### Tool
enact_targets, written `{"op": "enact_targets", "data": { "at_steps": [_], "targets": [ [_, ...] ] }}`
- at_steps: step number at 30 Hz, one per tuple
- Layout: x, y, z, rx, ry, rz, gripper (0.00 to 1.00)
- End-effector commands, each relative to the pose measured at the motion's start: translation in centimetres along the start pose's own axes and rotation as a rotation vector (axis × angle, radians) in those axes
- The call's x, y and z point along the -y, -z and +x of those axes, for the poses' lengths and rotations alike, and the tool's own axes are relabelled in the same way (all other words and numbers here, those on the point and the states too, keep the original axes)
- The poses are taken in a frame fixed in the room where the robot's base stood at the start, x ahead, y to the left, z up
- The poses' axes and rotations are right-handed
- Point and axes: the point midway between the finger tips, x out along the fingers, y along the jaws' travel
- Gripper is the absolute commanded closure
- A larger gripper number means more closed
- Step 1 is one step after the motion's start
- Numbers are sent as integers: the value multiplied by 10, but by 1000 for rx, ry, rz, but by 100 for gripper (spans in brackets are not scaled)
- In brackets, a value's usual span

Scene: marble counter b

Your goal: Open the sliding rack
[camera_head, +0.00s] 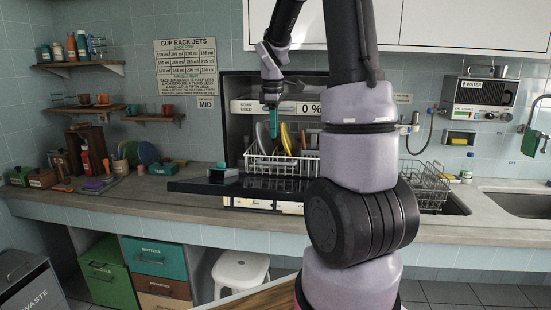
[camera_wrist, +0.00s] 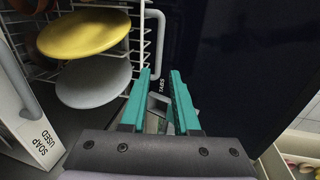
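The white wire rack (camera_head: 282,164) stands in the opening of the cabinet machine, above its lowered black door (camera_head: 215,187). It holds a yellow plate, a grey plate and other dishes. In the wrist view the rack's white wires (camera_wrist: 143,45) show at upper left, beside the yellow plate (camera_wrist: 85,33) and grey plate (camera_wrist: 93,80). A white wire loop (camera_wrist: 157,35) stands just past my fingertips. My gripper (camera_head: 271,121) points down at the rack's front left. In the wrist view my gripper (camera_wrist: 159,78) has its teal fingers apart. I cannot tell whether they touch the rack.
A white "SOAP USED" panel (camera_wrist: 35,135) lies close at left in the wrist view. A teal box (camera_head: 224,174) sits by the door's left part. A second wire rack (camera_head: 425,185) stands at the right sink. My arm hides the machine's right side.

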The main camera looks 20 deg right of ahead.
Motion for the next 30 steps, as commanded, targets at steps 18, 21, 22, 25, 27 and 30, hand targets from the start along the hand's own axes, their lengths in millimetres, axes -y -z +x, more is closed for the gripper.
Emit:
{"op": "enact_targets", "data": {
  "at_steps": [18,21,22,25,27,30],
  "targets": [
    [-1,-1,93,6,6,-15,70],
    [-1,-1,103,5,4,-14,70],
    [-1,-1,105,5,4,-14,70],
    [-2,-1,110,5,2,-14,70],
    [-2,-1,111,4,2,-14,70],
    [-2,-1,111,4,2,-14,70]
  ]
}}
